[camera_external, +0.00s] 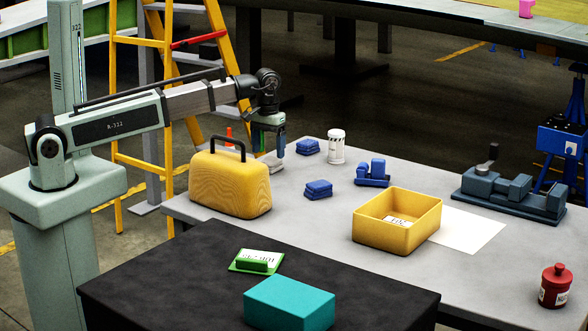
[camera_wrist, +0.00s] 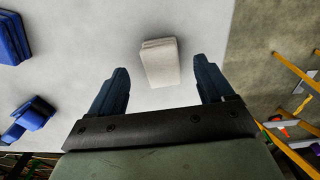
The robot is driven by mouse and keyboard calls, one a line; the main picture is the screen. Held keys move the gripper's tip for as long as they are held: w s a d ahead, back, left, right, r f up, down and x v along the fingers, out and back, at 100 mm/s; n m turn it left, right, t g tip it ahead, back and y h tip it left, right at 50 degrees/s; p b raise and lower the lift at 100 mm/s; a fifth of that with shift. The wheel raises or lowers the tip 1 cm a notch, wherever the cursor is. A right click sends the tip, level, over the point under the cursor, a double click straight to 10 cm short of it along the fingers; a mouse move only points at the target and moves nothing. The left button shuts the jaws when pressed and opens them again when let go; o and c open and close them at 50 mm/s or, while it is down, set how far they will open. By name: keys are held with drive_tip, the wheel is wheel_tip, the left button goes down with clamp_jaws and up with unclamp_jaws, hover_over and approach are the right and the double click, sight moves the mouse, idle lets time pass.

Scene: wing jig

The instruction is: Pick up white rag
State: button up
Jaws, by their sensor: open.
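The white rag (camera_wrist: 160,62) is a folded, pale block on the grey table, seen in the wrist view ahead of and between my fingers. In the external view it is mostly hidden behind the yellow case and my gripper; a pale bit (camera_external: 272,160) shows near the fingers. My gripper (camera_wrist: 160,88) is open and empty, its two dark blue fingers spread wider than the rag. In the external view my gripper (camera_external: 274,153) points down over the table's far left part, behind the yellow case. I cannot tell its exact height above the rag.
A yellow case (camera_external: 230,185) with a black handle stands close in front of my gripper. Blue folded rags (camera_external: 308,147) (camera_external: 318,190), a white canister (camera_external: 336,146) and a blue part (camera_external: 373,175) lie to the right. A yellow bin (camera_external: 398,236) and a vise (camera_external: 510,190) are further right. A ladder stands behind.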

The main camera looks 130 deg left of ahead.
drive_tip(key=shift+f, duration=2.5)
drive_tip(key=shift+c, duration=0.2)
drive_tip(key=c, duration=1)
drive_tip(key=shift+r, duration=0.15)
